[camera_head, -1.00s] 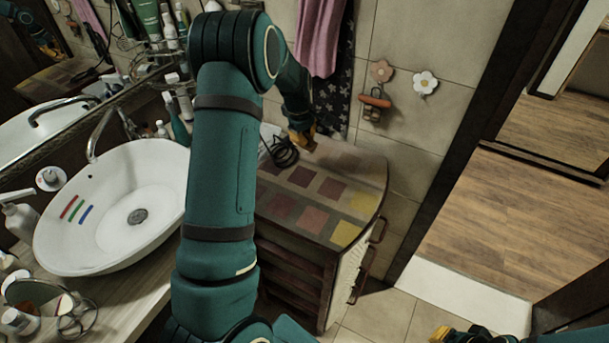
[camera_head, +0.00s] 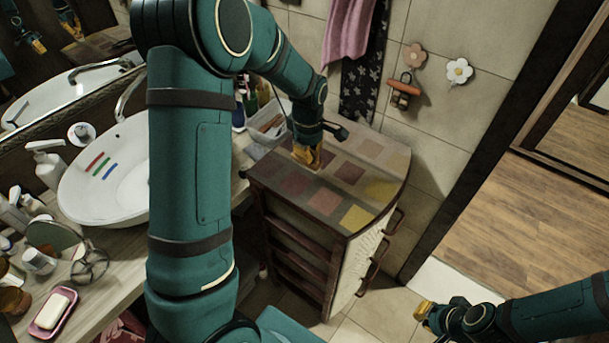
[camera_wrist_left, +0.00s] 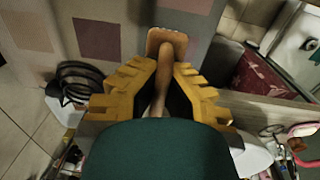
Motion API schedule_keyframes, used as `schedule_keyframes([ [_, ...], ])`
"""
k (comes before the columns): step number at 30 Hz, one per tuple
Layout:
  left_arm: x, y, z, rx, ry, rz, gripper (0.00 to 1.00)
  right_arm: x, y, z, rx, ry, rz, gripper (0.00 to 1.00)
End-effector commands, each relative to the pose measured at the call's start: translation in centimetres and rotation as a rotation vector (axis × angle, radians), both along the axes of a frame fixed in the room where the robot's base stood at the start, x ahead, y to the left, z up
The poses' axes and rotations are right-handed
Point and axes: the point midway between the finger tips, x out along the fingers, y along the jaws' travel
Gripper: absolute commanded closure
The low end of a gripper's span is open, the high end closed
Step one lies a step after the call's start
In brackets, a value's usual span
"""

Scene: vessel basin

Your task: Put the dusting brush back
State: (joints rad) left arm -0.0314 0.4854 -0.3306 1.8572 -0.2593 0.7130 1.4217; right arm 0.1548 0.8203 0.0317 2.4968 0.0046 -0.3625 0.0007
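My left gripper (camera_head: 306,157) is over the top of the patterned cabinet (camera_head: 322,195). In the left wrist view its yellow fingers (camera_wrist_left: 164,70) close in around the brown handle of a wooden piece, which I take as the dusting brush (camera_wrist_left: 166,43). Its tan flat end shows beyond the fingertips and its handle runs back between the fingers; any bristles are hidden. In the head view the brush cannot be told apart from the fingers. My right gripper (camera_head: 425,312) is low at the bottom right; its finger gap is unclear.
A brown flower hook (camera_head: 415,55) and a white flower hook (camera_head: 459,70) are on the tiled wall. An orange-topped item (camera_head: 404,92) hangs there. A black coil (camera_wrist_left: 75,85) is beside the left gripper. The sink (camera_head: 110,185) and cluttered counter are left; the floor at right is clear.

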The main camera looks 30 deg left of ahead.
Motion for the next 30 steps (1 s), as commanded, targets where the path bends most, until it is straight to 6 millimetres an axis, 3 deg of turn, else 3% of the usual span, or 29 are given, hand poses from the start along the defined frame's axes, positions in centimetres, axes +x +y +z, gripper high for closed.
schedule_keyframes([
  [3,-0.1,0.0,-2.1,-0.001,0.003,0.000,1.00,0.0,0.0,-0.1,0.000,0.000,0.000,1.00],
  [11,0.0,0.1,-4.0,0.000,0.001,0.000,1.00,0.0,0.0,-0.1,0.000,0.000,0.000,1.00],
  [17,0.0,0.0,-6.7,-0.001,0.002,-0.001,1.00,0.0,0.0,-0.1,0.000,0.000,0.000,1.00],
  [29,0.0,0.0,-7.2,0.000,-0.001,-0.001,1.00,0.0,0.0,-0.5,-0.001,0.000,0.000,1.00],
  [30,0.0,0.1,-7.2,0.000,-0.001,-0.001,0.96,0.0,0.0,-0.5,-0.001,0.000,0.000,1.00],
])
